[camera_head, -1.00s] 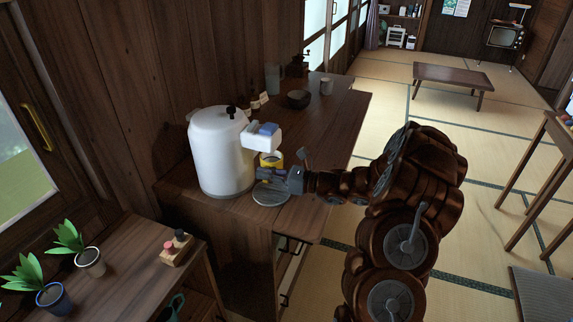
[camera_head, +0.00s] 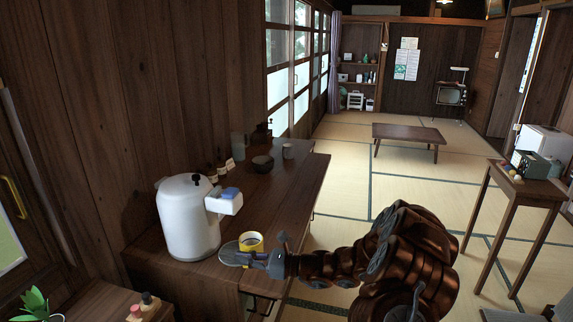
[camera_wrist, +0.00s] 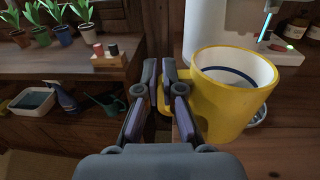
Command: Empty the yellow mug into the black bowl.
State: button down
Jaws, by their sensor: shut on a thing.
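The yellow mug (camera_head: 250,243) is upright near the front of the wooden counter, just right of the white dispenser's spout. In the wrist view the mug (camera_wrist: 226,108) is large at right, with a white inside and a dark curved line in it; I cannot tell its contents. My gripper (camera_wrist: 166,90) is shut on the mug's handle at the mug's left side; it also shows in the head view (camera_head: 266,262). The dark bowl (camera_head: 263,163) stands farther back on the same counter, apart from the mug, and its inside is hard to see.
The white dispenser (camera_head: 187,222) stands left of the mug, with a round grey tray (camera_head: 230,257) below its spout. Bottles (camera_head: 220,172), a glass (camera_head: 238,146) and a light cup (camera_head: 288,150) stand around the bowl. The counter (camera_head: 290,190) between mug and bowl is largely clear.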

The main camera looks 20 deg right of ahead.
aim_at(263, 165)
jog(key=z, duration=0.5)
jog(key=k, duration=0.7)
jog(key=z, duration=0.95)
jog(key=k, duration=0.5)
jog(key=z, duration=0.3)
jog(key=i, duration=2.5)
jog(key=u, duration=0.6)
jog(key=i, duration=0.9)
jog(key=u, duration=1)
jog(key=i, duration=0.5)
jog(key=u, duration=1.1)
jog(key=i, duration=0.55)
jog(key=u, duration=0.4)
